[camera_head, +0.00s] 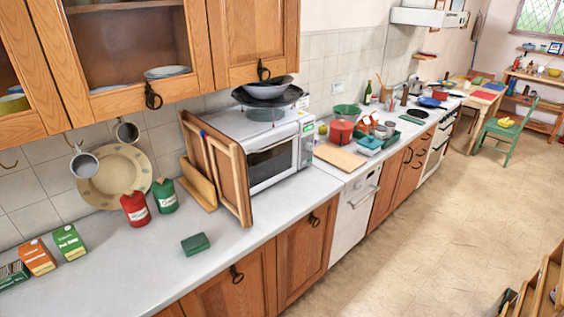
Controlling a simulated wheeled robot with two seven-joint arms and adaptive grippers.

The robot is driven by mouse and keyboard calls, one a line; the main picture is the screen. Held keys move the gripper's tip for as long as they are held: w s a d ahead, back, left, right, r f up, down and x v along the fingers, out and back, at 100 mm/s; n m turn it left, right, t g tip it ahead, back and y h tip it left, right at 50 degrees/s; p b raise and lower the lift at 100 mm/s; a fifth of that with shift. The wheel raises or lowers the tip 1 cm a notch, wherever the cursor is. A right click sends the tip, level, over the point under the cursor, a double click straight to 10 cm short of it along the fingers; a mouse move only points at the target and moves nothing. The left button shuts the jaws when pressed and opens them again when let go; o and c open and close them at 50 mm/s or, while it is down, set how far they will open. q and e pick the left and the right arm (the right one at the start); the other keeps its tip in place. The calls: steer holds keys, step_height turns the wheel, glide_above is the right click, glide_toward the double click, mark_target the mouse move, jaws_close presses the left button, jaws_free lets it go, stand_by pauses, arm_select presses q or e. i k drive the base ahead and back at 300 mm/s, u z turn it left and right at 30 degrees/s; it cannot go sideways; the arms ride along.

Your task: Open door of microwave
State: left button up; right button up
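The white microwave (258,125) stands on the counter against the tiled wall, its front turned toward the lower right. Its door (272,165) has a dark window and looks shut. A handle (297,152) runs up the door's right side, beside the control panel (307,142) with a small green display. Wooden boards (226,172) lean upright at the microwave's left side, close to the door's left edge. Neither of my grippers is in view.
Bowls (267,92) are stacked on the microwave. The counter (140,255) in front is mostly clear, with a green sponge (196,244) and two canisters (135,208). A cutting board (339,157) lies right of the microwave. Open floor (420,240) lies to the right.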

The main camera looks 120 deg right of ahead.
mark_target(266, 168)
steer(key=z, duration=3.35)
steer(key=i, duration=0.9)
steer(key=u, duration=0.4)
